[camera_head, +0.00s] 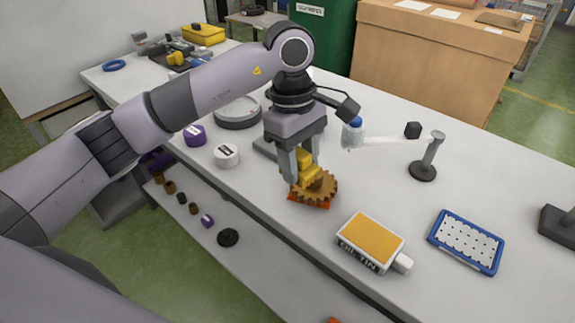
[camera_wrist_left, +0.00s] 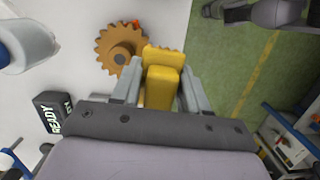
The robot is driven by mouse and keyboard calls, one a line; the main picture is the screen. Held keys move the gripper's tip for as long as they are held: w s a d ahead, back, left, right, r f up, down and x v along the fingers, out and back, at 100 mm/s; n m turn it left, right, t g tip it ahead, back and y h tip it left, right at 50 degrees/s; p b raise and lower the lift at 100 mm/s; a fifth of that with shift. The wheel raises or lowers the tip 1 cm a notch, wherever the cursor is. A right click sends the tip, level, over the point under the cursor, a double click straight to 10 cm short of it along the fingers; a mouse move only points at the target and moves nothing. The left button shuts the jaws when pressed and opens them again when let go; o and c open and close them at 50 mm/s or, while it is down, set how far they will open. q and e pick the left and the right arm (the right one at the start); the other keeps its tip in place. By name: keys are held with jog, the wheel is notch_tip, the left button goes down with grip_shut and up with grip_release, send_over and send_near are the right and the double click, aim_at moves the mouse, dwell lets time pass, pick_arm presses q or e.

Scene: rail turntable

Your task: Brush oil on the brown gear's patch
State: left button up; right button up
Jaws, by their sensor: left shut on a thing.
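The brown gear (camera_head: 320,188) sits near the front edge of the white bench, above an orange-red piece (camera_head: 312,206) that partly shows below it. In the left wrist view the gear (camera_wrist_left: 113,42) lies just left of and beyond the fingers. My left gripper (camera_head: 299,172) is shut on a yellow brush (camera_head: 304,165), held pointing down at the gear's rear left side. The brush (camera_wrist_left: 162,85) also shows between the fingers in the wrist view. Whether its tip touches the gear, I cannot tell. The oil tin (camera_head: 371,238), with an orange-yellow top, lies to the right.
A blue-rimmed tray (camera_head: 467,241) and a stand with a pale arm (camera_head: 423,170) are further right. A white round piece (camera_head: 226,156) and a purple one (camera_head: 194,135) lie left of the gripper. A lower shelf holds a black gear (camera_head: 228,237). Bench between tin and stand is clear.

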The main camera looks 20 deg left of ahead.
aim_at(303, 198)
pick_arm(q)
jog(key=shift+w+r+n, duration=0.2)
jog(key=shift+w+n, duration=0.1)
pick_arm(e)
jog(key=shift+w+a, duration=0.1)
jog(key=shift+w, duration=0.25)
jog(key=shift+s, duration=0.15)
jog(key=shift+f, duration=0.15)
pick_arm(q)
jog(key=shift+f+b, duration=0.25)
jog(key=shift+b, duration=0.2)
notch_tip(303, 198, down, 5)
jog(key=b, duration=0.4)
jog(key=shift+f, duration=0.2)
pick_arm(e)
notch_tip(303, 198, down, 5)
jog(key=shift+f, duration=0.1)
pick_arm(q)
jog(key=shift+f+b, duration=0.6)
jog(key=shift+b, duration=0.15)
pick_arm(e)
jog(key=shift+f, duration=0.45)
pick_arm(q)
jog(key=shift+w+d, duration=0.15)
jog(key=shift+w, duration=0.25)
pick_arm(e)
jog(key=shift+f, duration=0.15)
